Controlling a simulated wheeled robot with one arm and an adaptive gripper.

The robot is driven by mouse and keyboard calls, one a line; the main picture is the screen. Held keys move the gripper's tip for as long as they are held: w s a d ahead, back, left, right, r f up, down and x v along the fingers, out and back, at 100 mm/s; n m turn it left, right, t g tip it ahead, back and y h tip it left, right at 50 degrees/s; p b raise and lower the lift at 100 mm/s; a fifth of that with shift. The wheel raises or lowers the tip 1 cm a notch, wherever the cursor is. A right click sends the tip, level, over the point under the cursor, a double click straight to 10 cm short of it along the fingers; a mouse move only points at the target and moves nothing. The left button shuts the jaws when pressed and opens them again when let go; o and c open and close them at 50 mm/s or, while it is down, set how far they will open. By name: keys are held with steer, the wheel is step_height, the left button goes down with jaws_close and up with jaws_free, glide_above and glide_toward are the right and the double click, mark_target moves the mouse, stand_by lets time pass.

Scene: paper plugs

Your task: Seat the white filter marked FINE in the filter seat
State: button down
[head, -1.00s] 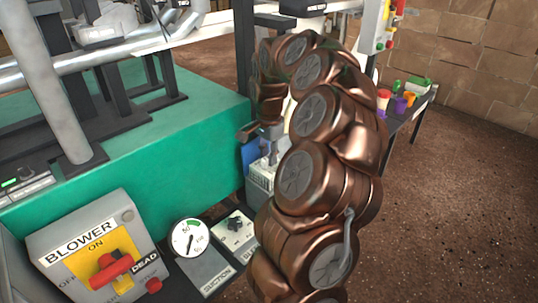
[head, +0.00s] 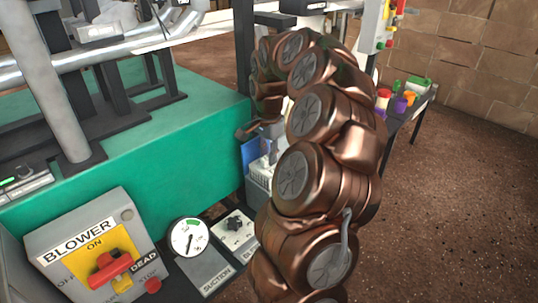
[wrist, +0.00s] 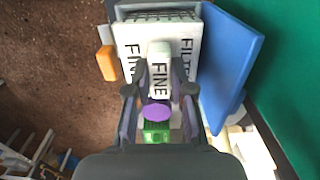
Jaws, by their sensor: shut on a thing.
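The white filter marked FINE (wrist: 159,54) is between the fingers of my gripper (wrist: 160,76) in the wrist view. My gripper is shut on its narrow upright part. A wider white face with partly hidden black lettering lies around and beneath it. Behind is a grey housing (wrist: 160,7) with a blue flap (wrist: 231,62) standing open on the right. I cannot tell how deep the filter sits in the housing. In the head view the blue flap (head: 256,150) and grey housing (head: 259,185) show beside the green bench; my arm hides the filter and most of the gripper.
An orange tab (wrist: 106,62) sticks out left of the housing. The green bench side (head: 160,155) is close by. A blower switch box (head: 95,245) and a round gauge (head: 189,238) stand at front left. A small table with coloured items stands behind; the floor at right is clear.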

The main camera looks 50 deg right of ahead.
mark_target(269, 170)
steer(key=shift+f+b, duration=2.15)
steer(key=shift+f, duration=2.4)
stand_by(1.0)
steer(key=c, duration=0.9)
jaws_free()
steer(key=shift+c, duration=0.2)
steer(key=shift+r, duration=0.1)
steer(key=shift+r+p, duration=1.05)
steer(key=shift+r, duration=1.65)
